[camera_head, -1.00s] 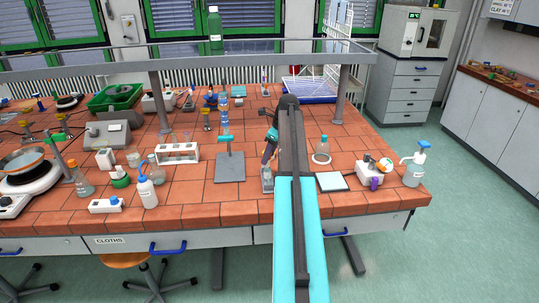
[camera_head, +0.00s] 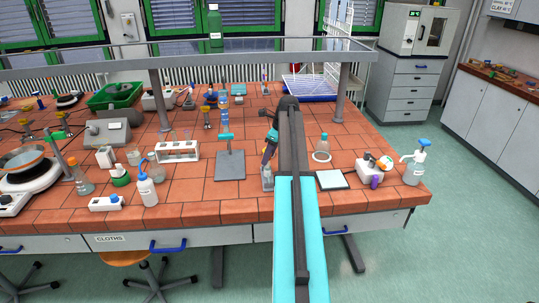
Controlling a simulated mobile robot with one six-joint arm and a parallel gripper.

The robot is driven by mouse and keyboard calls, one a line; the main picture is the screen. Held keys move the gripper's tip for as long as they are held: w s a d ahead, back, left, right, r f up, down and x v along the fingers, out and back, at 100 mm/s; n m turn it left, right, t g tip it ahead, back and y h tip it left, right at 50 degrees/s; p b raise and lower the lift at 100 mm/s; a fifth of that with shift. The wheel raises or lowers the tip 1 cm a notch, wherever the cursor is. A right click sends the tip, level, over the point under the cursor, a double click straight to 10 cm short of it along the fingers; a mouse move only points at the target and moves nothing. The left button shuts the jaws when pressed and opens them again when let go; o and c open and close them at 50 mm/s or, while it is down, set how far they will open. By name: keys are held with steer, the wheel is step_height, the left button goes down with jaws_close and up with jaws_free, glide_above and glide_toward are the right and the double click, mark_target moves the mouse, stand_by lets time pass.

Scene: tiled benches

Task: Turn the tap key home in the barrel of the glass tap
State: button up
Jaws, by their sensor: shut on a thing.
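My gripper (camera_head: 266,167) is at the front middle of the tiled bench, left of my dark and teal arm. It points down at a small pale grey piece (camera_head: 267,183) standing on the tiles near the front edge, which seems to carry the glass tap. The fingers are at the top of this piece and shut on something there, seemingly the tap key. The key and the barrel are too small and too covered by the fingers to make out, so how far the key sits or is turned cannot be told.
A stand with a grey base plate (camera_head: 230,166) is close on the left. A white test tube rack (camera_head: 178,152) and a wash bottle (camera_head: 147,190) are further left. A conical flask (camera_head: 322,150), a pale square plate (camera_head: 332,180) and a pump bottle (camera_head: 415,166) are on the right.

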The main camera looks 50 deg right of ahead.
mark_target(268, 165)
steer(key=shift+f, duration=0.85)
stand_by(0.7)
steer(key=shift+p, duration=0.4)
stand_by(1.2)
steer(key=shift+f, duration=1.5)
stand_by(1.3)
steer(key=o, duration=0.5)
steer(key=c, duration=0.4)
steer(key=shift+a+m+h+p, duration=0.2)
steer(key=shift+m+h+p, duration=0.35)
steer(key=shift+m, duration=1.65)
steer(key=shift+c, duration=0.2)
steer(key=shift+m+h, duration=0.25)
steer(key=shift+m, duration=0.15)
steer(key=shift+m, duration=0.3)
steer(key=shift+a+f+m+h+p, duration=0.15)
steer(key=shift+m+h+p, duration=0.4)
steer(key=shift+m, duration=1.75)
